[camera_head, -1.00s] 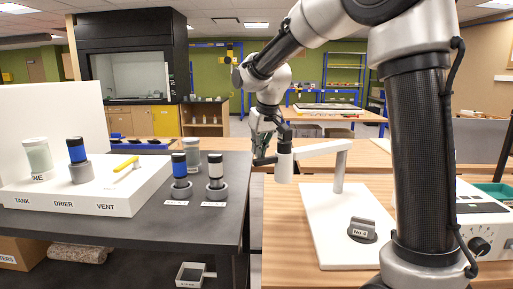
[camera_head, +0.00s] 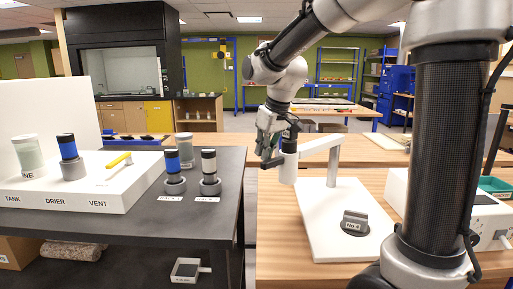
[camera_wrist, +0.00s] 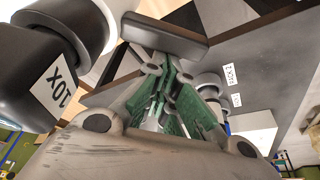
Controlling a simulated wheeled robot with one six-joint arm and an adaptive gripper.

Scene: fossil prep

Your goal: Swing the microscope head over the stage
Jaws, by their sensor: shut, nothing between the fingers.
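The microscope head (camera_head: 288,160) is a white cylinder with a dark upper part. It hangs from a white horizontal arm (camera_head: 318,146) on a post (camera_head: 332,167), left of the white base (camera_head: 314,230). A dark round stage (camera_head: 354,224), bearing a block labelled like "No.6", lies on the base, right of and below the head. My gripper (camera_head: 268,156) is shut and empty beside the head's left side, by a dark bar. In the wrist view the head (camera_wrist: 30,95), marked "10X", is at left, and the dark bar (camera_wrist: 165,36) lies just beyond the green-padded fingers (camera_wrist: 172,92); contact is unclear.
A dark bench (camera_head: 225,215) at left holds a white rack (camera_head: 110,190), capped cylinders (camera_head: 209,166) and jars. A white instrument box (camera_head: 485,215) stands at right, partly behind my arm.

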